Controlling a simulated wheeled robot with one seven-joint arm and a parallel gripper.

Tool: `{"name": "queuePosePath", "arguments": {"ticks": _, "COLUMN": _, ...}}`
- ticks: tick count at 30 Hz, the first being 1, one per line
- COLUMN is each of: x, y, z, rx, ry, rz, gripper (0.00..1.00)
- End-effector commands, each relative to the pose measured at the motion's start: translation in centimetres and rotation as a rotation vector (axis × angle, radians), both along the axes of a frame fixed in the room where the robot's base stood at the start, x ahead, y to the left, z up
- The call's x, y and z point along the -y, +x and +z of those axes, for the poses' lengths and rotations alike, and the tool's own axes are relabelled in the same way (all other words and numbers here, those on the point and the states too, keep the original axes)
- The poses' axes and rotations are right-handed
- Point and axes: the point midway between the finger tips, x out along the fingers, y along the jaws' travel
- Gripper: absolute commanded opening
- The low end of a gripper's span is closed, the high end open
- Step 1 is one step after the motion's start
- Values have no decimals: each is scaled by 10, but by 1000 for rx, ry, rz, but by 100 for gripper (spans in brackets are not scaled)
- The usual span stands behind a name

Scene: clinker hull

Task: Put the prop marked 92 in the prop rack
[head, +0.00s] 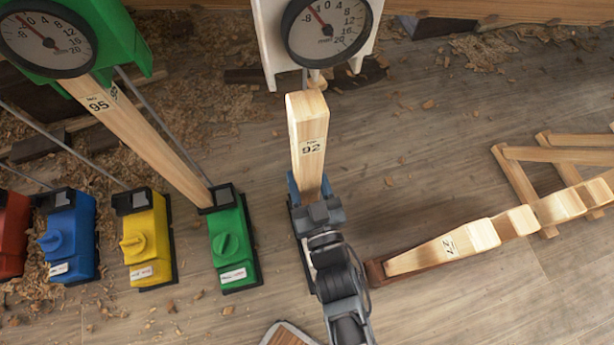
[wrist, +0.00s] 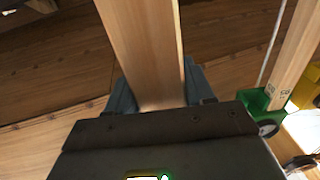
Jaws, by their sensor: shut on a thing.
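The prop marked 92 (head: 311,130) is a pale wooden post in the middle of the head view, its number facing the camera. My gripper (head: 309,192) is shut on its lower part; the blue-grey fingers show on both sides of the post. In the wrist view the prop (wrist: 145,45) runs up from between the fingers of my gripper (wrist: 158,95). Its lower end is hidden by my gripper. What looks like the prop rack (head: 376,272) is at the right, a brown wooden support with a prop marked 77 (head: 440,250) lying along it.
A white gauge (head: 328,30) hangs just beyond the held prop's upper end. Prop 95 (head: 140,135) slants between a green gauge (head: 50,35) and a green block (head: 233,245). Yellow (head: 147,240), blue (head: 68,238) and red blocks stand left. Wooden trestles (head: 520,185) stand right. Floor between is mostly clear.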

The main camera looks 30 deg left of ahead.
Motion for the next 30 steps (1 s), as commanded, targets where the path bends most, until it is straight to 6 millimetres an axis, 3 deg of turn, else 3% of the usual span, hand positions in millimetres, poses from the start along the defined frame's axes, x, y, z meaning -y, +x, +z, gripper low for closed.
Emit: {"name": "queuePosePath", "arguments": {"ticks": 30, "x": -1, "y": 1, "z": 56, "rx": 3, "ry": 4, "rz": 0, "gripper": 0}}
